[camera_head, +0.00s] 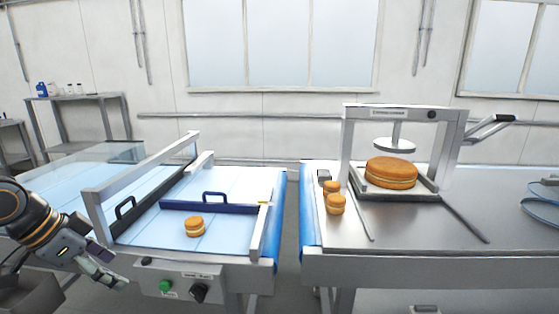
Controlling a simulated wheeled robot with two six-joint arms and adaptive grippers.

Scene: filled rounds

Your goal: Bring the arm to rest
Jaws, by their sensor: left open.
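My left arm comes in at the left edge. My left gripper (106,264) is open and empty. It hangs in front of the left table's near-left corner, beside the control panel, and touches nothing that I can see. A small filled round (195,226) sits on the pale belt in front of a blue bar with a handle (215,205). My right gripper is not in view.
A metal frame (138,186) spans the belt table. Across a gap, a steel table (432,238) holds a press (396,130) with a large round (391,172) and small rounds (335,204) at its left. The panel has a green button (165,286).

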